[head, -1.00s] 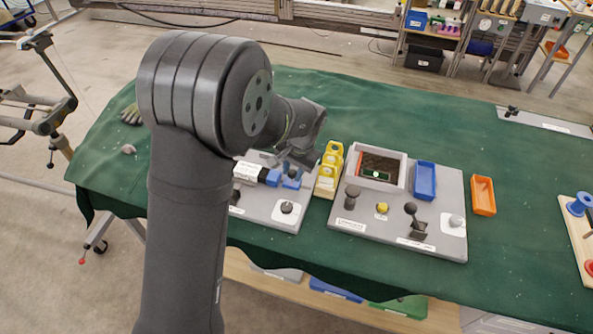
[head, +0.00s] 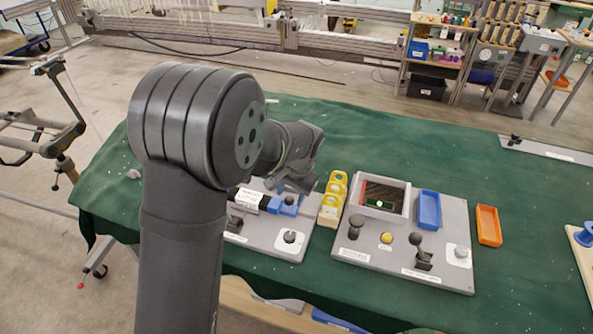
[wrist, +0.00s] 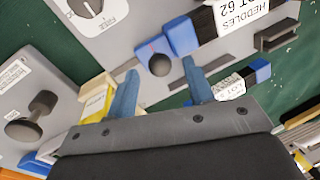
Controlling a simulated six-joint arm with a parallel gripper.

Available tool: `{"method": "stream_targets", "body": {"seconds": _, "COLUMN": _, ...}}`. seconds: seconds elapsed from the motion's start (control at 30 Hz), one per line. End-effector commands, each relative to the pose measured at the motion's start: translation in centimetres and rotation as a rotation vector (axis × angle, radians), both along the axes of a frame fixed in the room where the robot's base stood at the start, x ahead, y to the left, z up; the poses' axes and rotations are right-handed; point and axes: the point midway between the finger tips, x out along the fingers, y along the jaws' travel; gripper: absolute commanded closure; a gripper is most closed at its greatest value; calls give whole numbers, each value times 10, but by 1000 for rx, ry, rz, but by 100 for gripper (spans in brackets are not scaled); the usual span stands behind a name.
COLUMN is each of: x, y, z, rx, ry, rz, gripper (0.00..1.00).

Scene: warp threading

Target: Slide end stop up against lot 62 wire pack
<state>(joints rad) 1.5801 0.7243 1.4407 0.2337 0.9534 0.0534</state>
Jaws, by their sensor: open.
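The lot 62 wire pack (wrist: 233,17) shows at the top of the wrist view, with a white "HEDDLES LOT 62" label, a dark section and a blue end. The end stop (wrist: 150,48) is a small blue block with a dark round knob, beside that blue end; I cannot tell whether they touch. My gripper (wrist: 158,68) is open, its two blue-grey fingers on either side of the knob in the picture. In the head view my gripper (head: 296,186) is over the left grey board, above the end stop (head: 289,210) and right of the pack (head: 249,197).
A second labelled pack (wrist: 229,87) lies near the right finger. Yellow holders (head: 331,200) stand close right of the end stop. The left board has a dial (head: 291,237). A grey panel (head: 350,253) with knobs, a blue bin (head: 429,209) and an orange tray (head: 489,225) are further right.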

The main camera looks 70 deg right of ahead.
Motion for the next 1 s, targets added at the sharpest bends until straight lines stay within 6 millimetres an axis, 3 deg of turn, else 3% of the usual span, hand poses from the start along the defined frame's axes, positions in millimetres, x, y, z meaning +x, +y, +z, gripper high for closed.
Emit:
{"method": "stream_targets", "body": {"seconds": 0.5, "x": -23, "y": 4, "z": 120, "rx": -5, "ry": 0, "rz": -1, "gripper": 52}}
{"method": "stream_targets", "body": {"seconds": 0.7, "x": -28, "y": 5, "z": 146, "rx": -3, "ry": 1, "rz": -1, "gripper": 52}}
{"method": "stream_targets", "body": {"seconds": 1.0, "x": -29, "y": 6, "z": 152, "rx": 0, "ry": 0, "rz": 0, "gripper": 52}}
